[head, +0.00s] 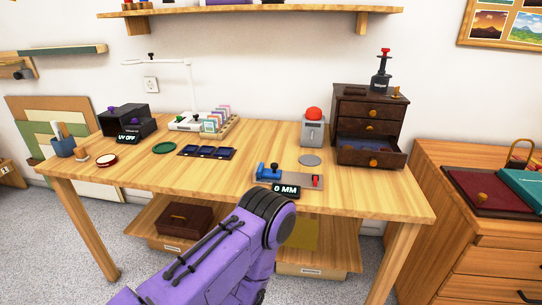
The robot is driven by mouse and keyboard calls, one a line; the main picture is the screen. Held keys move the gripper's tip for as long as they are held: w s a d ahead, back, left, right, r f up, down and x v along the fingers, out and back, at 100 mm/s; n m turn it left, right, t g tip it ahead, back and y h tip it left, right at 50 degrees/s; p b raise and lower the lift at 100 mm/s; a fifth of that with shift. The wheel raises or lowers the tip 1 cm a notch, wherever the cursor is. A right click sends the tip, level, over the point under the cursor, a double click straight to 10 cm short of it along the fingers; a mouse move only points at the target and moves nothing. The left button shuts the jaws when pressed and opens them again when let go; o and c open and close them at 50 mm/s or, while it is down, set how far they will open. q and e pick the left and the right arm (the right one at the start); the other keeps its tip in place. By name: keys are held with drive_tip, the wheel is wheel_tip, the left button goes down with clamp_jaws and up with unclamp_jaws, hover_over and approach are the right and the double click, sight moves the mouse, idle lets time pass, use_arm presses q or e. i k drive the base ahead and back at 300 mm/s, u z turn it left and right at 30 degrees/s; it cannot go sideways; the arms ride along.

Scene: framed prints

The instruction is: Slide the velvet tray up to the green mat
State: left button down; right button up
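The velvet tray appears to be the dark blue, low tray with three compartments (206,156) on the wooden table. It lies flat, and small items may be inside, too small to tell. The green mat (164,147) is a round, dark green disc just left of the tray, with a narrow strip of bare wood between them. A purple arm of mine rises from the bottom edge and bends at a dark joint in front of the table. Neither gripper is in view.
A blue and grey gauge reading 0 MM (286,190) sits near the table's front edge. A red-topped grey device (313,129) and a brown drawer chest (368,117) with an open drawer stand right. A white lamp (190,118) and colored cards stand behind the tray.

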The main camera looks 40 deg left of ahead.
sight(208, 151)
drive_tip(key=z, duration=1.7)
drive_tip(key=k, duration=1.3)
drive_tip(key=u, duration=2.1)
drive_tip(key=i, duration=0.5)
drive_tip(key=u, duration=0.05)
